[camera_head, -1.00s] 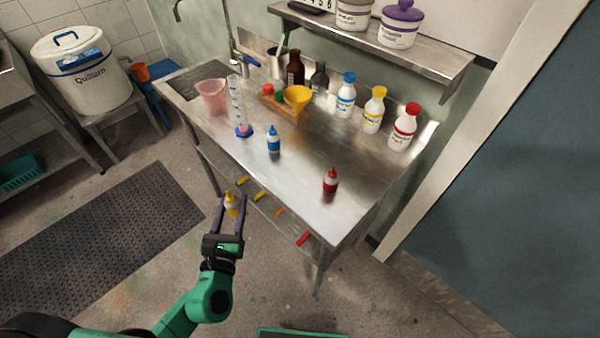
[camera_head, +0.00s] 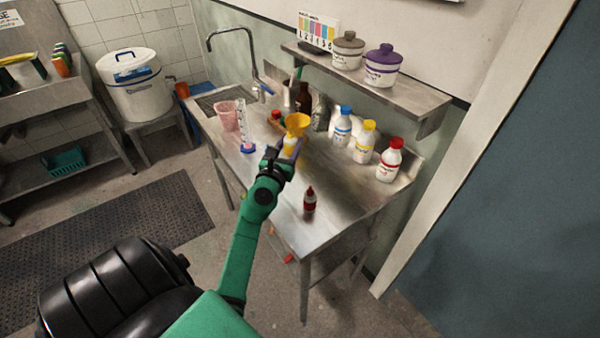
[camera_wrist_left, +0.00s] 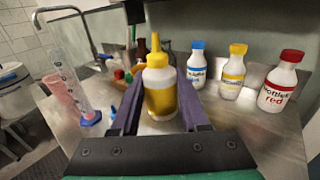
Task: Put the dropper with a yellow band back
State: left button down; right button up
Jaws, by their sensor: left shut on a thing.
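The dropper with a yellow band (camera_wrist_left: 160,97) is upright between the fingers of my left gripper (camera_wrist_left: 160,120) in the left wrist view. It has a yellow nozzle and yellow liquid-coloured body. In the head view my left gripper (camera_head: 287,150) is over the steel table, shut on the dropper (camera_head: 290,143), which is partly hidden by the gripper. A red dropper (camera_head: 309,202) stands near the table's front. A blue dropper tip (camera_wrist_left: 112,113) shows left of my gripper in the wrist view; in the head view it is mostly hidden. My right gripper is not in view.
White bottles with blue (camera_head: 342,128), yellow (camera_head: 364,143) and red (camera_head: 389,161) caps stand along the back. A wall shelf (camera_head: 400,96) overhangs the back.

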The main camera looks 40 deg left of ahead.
pick_arm(q)
notch_tip(320, 180, down, 7)
jog(key=b, duration=0.3)
jog(key=shift+w+f+b, duration=0.1)
jog(key=shift+f+b, duration=0.05)
jog(key=shift+b, duration=0.25)
notch_tip(320, 180, down, 5)
jog(key=b, duration=0.3)
jog(key=shift+d+f+b, duration=0.1)
jog(key=shift+d+b, duration=0.05)
jog(key=shift+b, duration=0.2)
jog(key=shift+f, duration=0.25)
jog(key=shift+c, duration=2)
grip_release()
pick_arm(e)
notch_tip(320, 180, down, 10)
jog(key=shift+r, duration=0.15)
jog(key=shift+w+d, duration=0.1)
